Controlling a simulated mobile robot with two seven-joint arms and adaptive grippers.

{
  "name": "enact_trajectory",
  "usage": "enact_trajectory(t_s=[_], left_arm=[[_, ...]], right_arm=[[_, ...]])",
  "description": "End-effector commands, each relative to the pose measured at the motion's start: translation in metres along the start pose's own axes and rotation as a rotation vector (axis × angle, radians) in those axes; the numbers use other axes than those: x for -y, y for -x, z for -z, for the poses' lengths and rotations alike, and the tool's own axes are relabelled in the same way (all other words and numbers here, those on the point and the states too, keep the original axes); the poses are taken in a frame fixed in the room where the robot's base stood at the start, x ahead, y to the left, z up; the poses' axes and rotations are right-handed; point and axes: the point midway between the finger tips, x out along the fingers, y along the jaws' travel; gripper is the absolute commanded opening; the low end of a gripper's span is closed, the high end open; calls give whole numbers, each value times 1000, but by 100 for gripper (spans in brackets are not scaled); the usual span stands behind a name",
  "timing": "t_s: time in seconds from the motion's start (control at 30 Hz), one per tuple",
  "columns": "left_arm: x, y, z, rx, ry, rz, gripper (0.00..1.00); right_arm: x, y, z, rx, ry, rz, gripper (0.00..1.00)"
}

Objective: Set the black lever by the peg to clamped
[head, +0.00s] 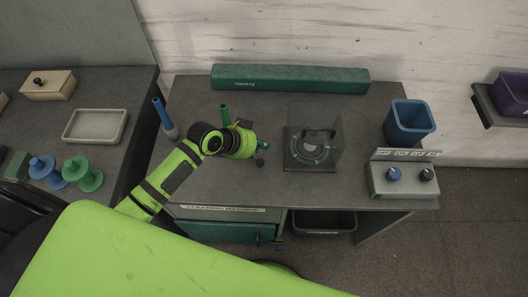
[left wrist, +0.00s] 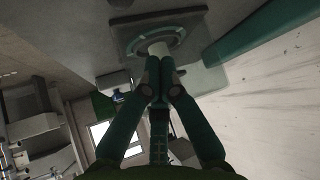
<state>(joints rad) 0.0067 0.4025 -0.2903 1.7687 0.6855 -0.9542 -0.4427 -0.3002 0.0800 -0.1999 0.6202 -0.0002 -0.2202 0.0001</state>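My left gripper (head: 263,146) is low over the middle of the table, pointing right. In the left wrist view its two teal fingers (left wrist: 160,66) come together at the tips, with nothing clearly held between them. A pale stub shows just beyond the tips (left wrist: 158,48); I cannot tell if they touch it. A small dark knob (head: 260,162) shows just below the gripper in the head view; it may belong to the black lever, but its position cannot be read. My right gripper is out of view.
A square plate with a ring, dark handle and clear guard (head: 311,158) stands right of the gripper. A green bar (head: 290,78) lies along the back. A blue bin (head: 409,121) and a box with two knobs (head: 403,181) stand at the right.

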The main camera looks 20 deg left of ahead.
Motion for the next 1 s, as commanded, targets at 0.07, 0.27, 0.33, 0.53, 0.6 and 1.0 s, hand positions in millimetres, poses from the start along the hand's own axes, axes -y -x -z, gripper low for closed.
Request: enact_trajectory(t_s=[0.07,0.27,0.33,0.53,0.6,1.0], left_arm=[[-1,-14,2,0,4,-2,0],[-1,-49,1,0,2,-1,0],[0,-60,1,0,2,-1,0],[0,-54,-17,5,2,1,0],[0,-51,-23,3,0,0,0],[1,-47,-34,0,-1,2,0]], right_arm=[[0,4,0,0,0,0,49],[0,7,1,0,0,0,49],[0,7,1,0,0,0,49],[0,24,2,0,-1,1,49],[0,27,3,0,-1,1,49],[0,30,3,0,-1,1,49]])
